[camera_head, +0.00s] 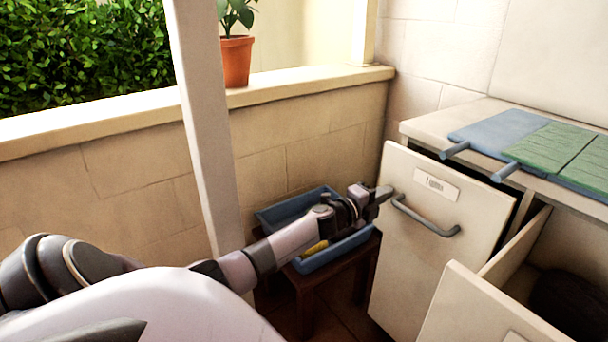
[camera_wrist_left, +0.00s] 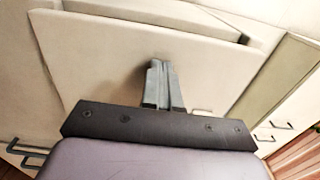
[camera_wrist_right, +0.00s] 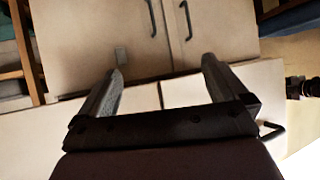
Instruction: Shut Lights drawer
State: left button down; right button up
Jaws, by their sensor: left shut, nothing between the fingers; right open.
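A cream drawer front (camera_head: 415,262) with a small label (camera_head: 437,184) and a grey bar handle (camera_head: 425,218) stands out from the cabinet, with a dark gap behind it. The label is too small to read. My left gripper (camera_head: 385,194) is shut and empty, its tips at the front's left part beside the handle's left end. In the left wrist view the shut fingers (camera_wrist_left: 161,68) point at the pale panel (camera_wrist_left: 100,55); I cannot tell whether they touch it. My right gripper (camera_wrist_right: 164,68) is open and empty, seen only in its own wrist view.
A second drawer (camera_head: 470,310) stands open at lower right, with something dark inside. Blue and green mats (camera_head: 555,148) lie on the counter (camera_head: 430,125). A blue tray (camera_head: 320,262) on a dark stool (camera_head: 309,300) sits below my left arm. A white post (camera_head: 205,120) stands left of it.

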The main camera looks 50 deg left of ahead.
pick_arm(q)
jog(key=w+b, duration=0.1)
jog(key=w, duration=0.1)
jog(key=w+b, duration=0.1)
jog(key=w, duration=0.1)
jog(key=w+b, duration=0.1)
jog(key=shift+w+d+f, duration=0.1)
jog(key=shift+w+d, duration=0.15)
jog(key=shift+w, duration=0.15)
jog(key=shift+r, duration=0.35)
pick_arm(e)
jog(key=a, duration=0.1)
jog(key=w+a+r+y, duration=0.1)
jog(key=shift+a+r+n+t, duration=0.3)
jog(key=shift+t, duration=0.1)
pick_arm(q)
jog(key=shift+w+r, duration=0.1)
pick_arm(e)
jog(key=shift+f, duration=0.1)
